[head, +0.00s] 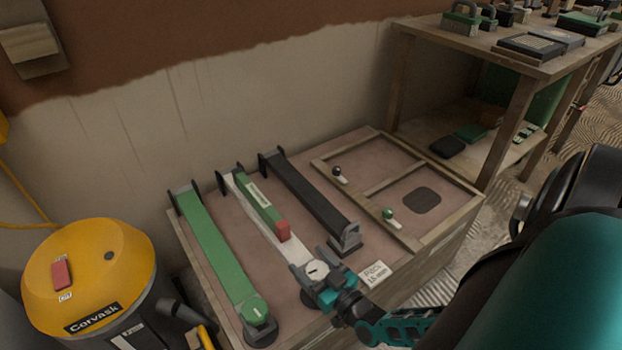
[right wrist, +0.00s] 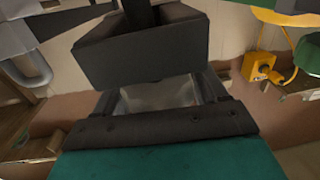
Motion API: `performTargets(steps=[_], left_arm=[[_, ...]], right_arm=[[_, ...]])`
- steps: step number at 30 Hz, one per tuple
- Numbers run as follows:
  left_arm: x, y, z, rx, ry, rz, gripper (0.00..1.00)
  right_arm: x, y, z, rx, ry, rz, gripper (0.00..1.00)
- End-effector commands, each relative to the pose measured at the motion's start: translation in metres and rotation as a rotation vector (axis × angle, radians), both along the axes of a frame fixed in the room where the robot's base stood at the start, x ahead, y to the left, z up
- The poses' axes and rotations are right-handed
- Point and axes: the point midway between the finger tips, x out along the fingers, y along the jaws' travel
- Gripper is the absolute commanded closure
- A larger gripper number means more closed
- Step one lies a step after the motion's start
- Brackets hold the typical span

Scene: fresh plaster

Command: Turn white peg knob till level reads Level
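The white peg knob (head: 316,269), a round disc with a dark mark, sits at the near end of the white rail (head: 246,208). My right gripper (head: 325,279) is at this knob, with its fingers beside it. I cannot tell whether they press on it. In the right wrist view the gripper (right wrist: 160,95) shows close up, with a pale grey patch between dark finger parts. A green level (head: 258,201) with a pale label lies along the white rail, and a red block (head: 283,231) is at its near end. The label's reading is too small to make out. My left gripper is not in view.
A green rail (head: 215,250) lies left of the white one and a black rail (head: 305,190) lies right. A card (head: 374,273) is near the bench front. A yellow vacuum (head: 90,275) stands left. A wooden shelf (head: 520,65) stands at the back right.

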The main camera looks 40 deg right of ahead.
Motion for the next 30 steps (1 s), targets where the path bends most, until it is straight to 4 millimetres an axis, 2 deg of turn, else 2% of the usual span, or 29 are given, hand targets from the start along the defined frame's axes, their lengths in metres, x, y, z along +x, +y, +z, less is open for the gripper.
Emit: performTargets(steps=[2,12,22,30], left_arm=[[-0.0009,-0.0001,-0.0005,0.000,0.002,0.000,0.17],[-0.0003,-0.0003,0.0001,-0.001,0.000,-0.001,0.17],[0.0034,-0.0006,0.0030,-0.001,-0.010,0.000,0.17],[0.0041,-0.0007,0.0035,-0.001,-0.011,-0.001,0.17]], right_arm=[[0.0000,0.0000,0.0000,0.000,0.000,0.000,0.36],[0.0000,0.0000,-0.0001,0.000,0.000,0.000,0.68],[0.0004,0.0005,-0.0002,-0.004,0.001,0.051,0.68],[0.0007,0.0030,0.0000,-0.006,0.001,0.228,0.68]])
